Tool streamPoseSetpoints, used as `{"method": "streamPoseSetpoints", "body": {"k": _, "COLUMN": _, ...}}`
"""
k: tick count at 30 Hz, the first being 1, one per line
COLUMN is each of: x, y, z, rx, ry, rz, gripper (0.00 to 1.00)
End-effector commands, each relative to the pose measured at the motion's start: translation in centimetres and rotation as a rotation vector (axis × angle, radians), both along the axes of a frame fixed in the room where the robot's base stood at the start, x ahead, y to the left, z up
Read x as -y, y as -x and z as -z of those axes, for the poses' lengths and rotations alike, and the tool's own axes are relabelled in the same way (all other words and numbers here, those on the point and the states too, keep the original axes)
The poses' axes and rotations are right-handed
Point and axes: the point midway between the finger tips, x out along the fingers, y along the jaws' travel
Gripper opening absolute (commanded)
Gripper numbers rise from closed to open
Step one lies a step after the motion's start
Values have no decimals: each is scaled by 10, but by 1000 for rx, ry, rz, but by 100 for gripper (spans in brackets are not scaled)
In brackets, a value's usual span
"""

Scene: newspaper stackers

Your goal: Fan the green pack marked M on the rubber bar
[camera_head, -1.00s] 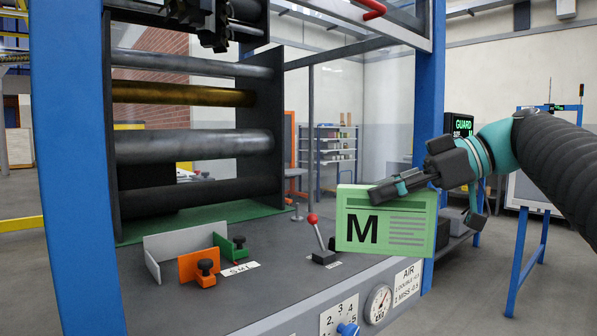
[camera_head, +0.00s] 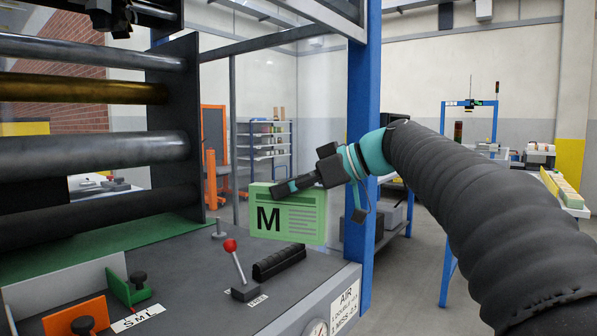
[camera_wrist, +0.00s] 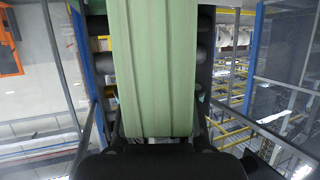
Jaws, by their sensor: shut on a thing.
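The green pack marked M (camera_head: 290,215) hangs upright from my gripper (camera_head: 283,189), with its black M and grey lines facing me. My gripper is shut on the pack's upper edge. In the wrist view the pack (camera_wrist: 153,70) stands as a long pale green band between the dark fingers (camera_wrist: 160,135). The black rubber bar (camera_head: 279,262), ridged along its top, lies on the grey machine table to the right of the red-knobbed lever. The pack is above and behind the bar in the picture, apart from it.
A lever with a red knob (camera_head: 231,246) stands just left of the bar. An orange block (camera_head: 78,317) and a green block (camera_head: 128,288) with black knobs sit at front left. A blue post (camera_head: 364,150) rises close to my gripper's right. Large rollers (camera_head: 95,140) fill the left.

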Motion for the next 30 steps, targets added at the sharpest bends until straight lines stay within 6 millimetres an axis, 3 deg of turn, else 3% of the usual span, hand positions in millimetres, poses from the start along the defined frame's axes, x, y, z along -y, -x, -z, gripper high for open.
{"method": "streamPoseSetpoints", "body": {"k": 6, "x": 8, "y": -48, "z": -2, "rx": 8, "ry": 3, "rz": 234, "gripper": 0}}
{"method": "streamPoseSetpoints", "body": {"k": 10, "x": 16, "y": -62, "z": -1, "rx": 16, "ry": 2, "rz": 311, "gripper": 0}}
{"method": "streamPoseSetpoints", "body": {"k": 17, "x": 20, "y": -67, "z": 11, "rx": 17, "ry": 2, "rz": 339, "gripper": 0}}
{"method": "streamPoseSetpoints", "body": {"k": 30, "x": 22, "y": -67, "z": 54, "rx": 18, "ry": 3, "rz": 340, "gripper": 0}}
